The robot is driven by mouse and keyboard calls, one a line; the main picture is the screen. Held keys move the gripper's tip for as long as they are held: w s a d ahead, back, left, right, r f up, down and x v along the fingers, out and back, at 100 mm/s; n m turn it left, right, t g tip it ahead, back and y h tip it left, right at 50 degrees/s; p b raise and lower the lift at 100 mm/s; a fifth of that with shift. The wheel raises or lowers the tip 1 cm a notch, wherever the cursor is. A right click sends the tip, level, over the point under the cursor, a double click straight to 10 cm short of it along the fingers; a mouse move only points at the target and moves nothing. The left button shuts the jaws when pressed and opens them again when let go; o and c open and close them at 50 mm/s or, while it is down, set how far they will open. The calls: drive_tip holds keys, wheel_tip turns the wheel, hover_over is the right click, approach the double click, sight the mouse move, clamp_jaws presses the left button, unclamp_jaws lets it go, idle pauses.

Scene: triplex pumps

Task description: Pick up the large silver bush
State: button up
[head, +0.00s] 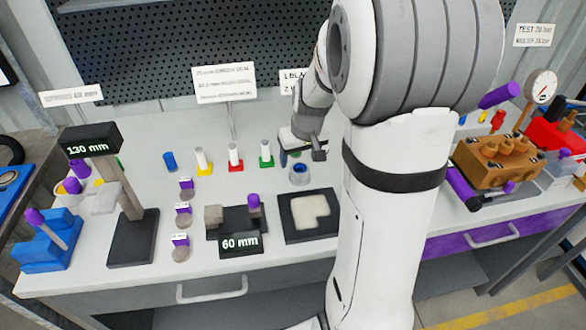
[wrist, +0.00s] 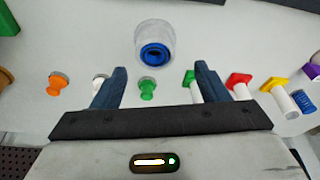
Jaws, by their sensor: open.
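A short, wide silver-grey cylinder with a blue ring in its top stands upright on the bench; it looks like the large silver bush (head: 299,177). In the wrist view the silver bush (wrist: 153,30) is beyond the fingertips, a little left of the middle of the gap. My gripper (head: 302,152) is just behind it in the head view, with its jaws apart. In the wrist view my gripper (wrist: 162,70) shows both dark blue fingers spread and nothing held. The bush is apart from both fingers.
A green-headed plug (wrist: 148,88) shows between the fingers. An orange plug (wrist: 57,84) stands to the left. Red-based (head: 235,160) and yellow-based (head: 202,163) white pegs stand nearby. A dark tray (head: 291,230) with a pale pad lies in front of the bush. A brown pump block (head: 490,160) is right.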

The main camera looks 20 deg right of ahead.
sight(300, 168)
drive_tip(key=x, duration=0.6)
drive_tip(key=shift+s+d+f, duration=0.25)
drive_tip(key=shift+d+f, duration=0.05)
drive_tip(key=c, duration=0.9)
